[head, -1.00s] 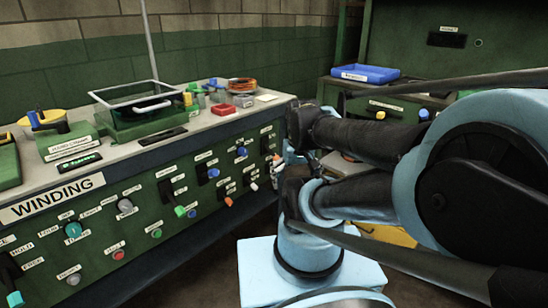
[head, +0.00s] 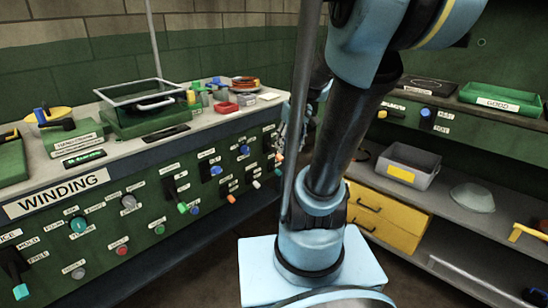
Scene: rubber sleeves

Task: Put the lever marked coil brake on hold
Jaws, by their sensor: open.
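The green winding panel (head: 100,265) fills the left of the head view. No label that I can read says coil brake. Other levers, one with a green tip (head: 182,208) and one with a blue tip (head: 215,171), have labels too small to read. My gripper (head: 281,142) is partly hidden behind my arm, near the panel's right end, with its jaws open and nothing seen in them.
At right are a grey bin (head: 408,165), yellow drawers (head: 385,215) and a green tray (head: 500,98). Floor shows between panel and shelves.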

